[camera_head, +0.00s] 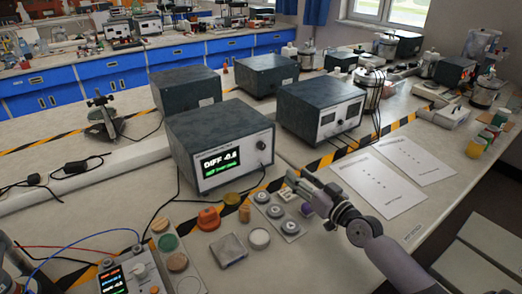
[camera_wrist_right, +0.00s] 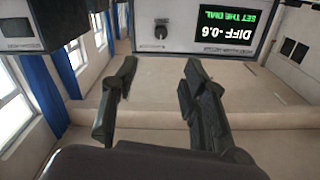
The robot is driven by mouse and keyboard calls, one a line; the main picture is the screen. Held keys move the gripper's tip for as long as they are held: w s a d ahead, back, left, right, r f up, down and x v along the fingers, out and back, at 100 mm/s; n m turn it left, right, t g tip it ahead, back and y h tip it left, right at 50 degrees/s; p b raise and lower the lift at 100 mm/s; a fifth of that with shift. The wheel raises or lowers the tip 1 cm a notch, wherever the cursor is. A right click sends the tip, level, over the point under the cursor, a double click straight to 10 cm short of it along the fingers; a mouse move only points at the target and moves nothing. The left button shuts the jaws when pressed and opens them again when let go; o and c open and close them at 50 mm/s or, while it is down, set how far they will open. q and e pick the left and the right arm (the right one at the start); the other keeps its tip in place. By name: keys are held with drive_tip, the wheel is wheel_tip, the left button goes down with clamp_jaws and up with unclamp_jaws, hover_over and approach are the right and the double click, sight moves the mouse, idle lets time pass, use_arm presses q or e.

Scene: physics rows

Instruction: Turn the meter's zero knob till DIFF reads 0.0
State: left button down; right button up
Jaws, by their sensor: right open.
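The meter (camera_head: 216,150) is a dark grey box with a light front panel, standing on the bench in the middle of the head view. Its screen (camera_head: 221,163) shows DIFF with a negative value; in the wrist view it is upside down and seems to read -0.6, with green text "SET THE DIAL". The black zero knob (camera_head: 261,145) sits at the panel's right; it also shows in the right wrist view (camera_wrist_right: 161,31). My right gripper (camera_head: 293,182) is open and empty, in front of the panel and apart from the knob. In the wrist view its fingers (camera_wrist_right: 161,72) point toward the knob.
Low jars, an orange piece (camera_head: 208,219) and a plate with round pieces (camera_head: 278,211) lie before the meter. A small display unit (camera_head: 125,275) is at lower left. Paper sheets (camera_head: 380,185) lie right.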

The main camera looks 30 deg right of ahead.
drive_tip(key=w, duration=0.1)
approach(263, 147)
drive_tip(key=w, duration=0.4)
drive_tip(key=shift+w+a, duration=0.2)
drive_tip(key=shift+a, duration=0.05)
drive_tip(key=w, duration=0.3)
drive_tip(key=shift+w+a, duration=0.15)
drive_tip(key=shift+a, duration=0.15)
drive_tip(key=shift+w, duration=0.25)
use_arm(q)
drive_tip(key=shift+s+d+f, duration=0.1)
drive_tip(key=shift+s+f, duration=0.1)
drive_tip(key=shift+s, duration=0.95)
use_arm(e)
drive_tip(key=shift+w, duration=0.2)
drive_tip(key=shift+c, duration=0.3)
clamp_jaws()
